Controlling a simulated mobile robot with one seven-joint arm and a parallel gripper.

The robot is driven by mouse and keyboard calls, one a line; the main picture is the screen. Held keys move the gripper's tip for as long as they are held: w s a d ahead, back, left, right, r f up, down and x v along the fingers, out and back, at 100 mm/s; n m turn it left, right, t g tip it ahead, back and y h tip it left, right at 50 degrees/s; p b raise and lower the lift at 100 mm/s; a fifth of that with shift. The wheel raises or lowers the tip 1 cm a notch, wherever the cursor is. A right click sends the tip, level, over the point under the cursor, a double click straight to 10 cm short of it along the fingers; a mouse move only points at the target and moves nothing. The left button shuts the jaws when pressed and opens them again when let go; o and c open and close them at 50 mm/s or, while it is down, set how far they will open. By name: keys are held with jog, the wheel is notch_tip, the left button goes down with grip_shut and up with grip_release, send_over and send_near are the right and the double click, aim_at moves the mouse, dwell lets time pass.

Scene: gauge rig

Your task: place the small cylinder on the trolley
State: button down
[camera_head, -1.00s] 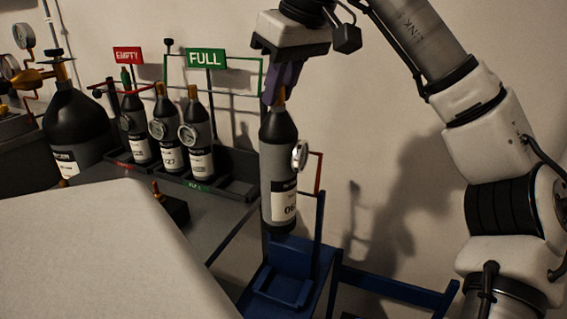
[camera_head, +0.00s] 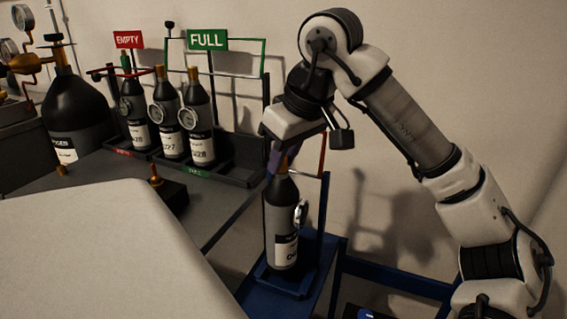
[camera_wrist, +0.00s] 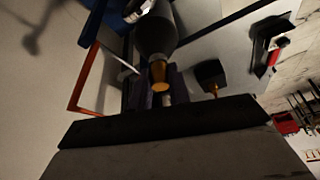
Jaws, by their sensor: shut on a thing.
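The small cylinder (camera_head: 281,222) is black and grey with a white label and a round gauge on its right side. It stands upright, low over or on the blue trolley (camera_head: 262,299), its base within the trolley's small holder; I cannot tell whether it touches. My gripper (camera_head: 276,160) is above it, shut on its neck. In the wrist view the cylinder (camera_wrist: 157,32) shows its brass-coloured top close to my gripper (camera_wrist: 150,90).
Several similar cylinders stand in a rack under the red EMPTY sign (camera_head: 128,40) and green FULL sign (camera_head: 207,40). A large black cylinder (camera_head: 77,117) stands at left. A pale flat surface (camera_head: 100,250) fills the lower left. The trolley's blue rail (camera_head: 395,281) runs right.

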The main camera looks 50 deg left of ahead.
aim_at(286, 169)
jog(key=shift+f+b, duration=0.3)
jog(key=shift+f, duration=1.5)
jog(key=c, duration=1.3)
grip_release()
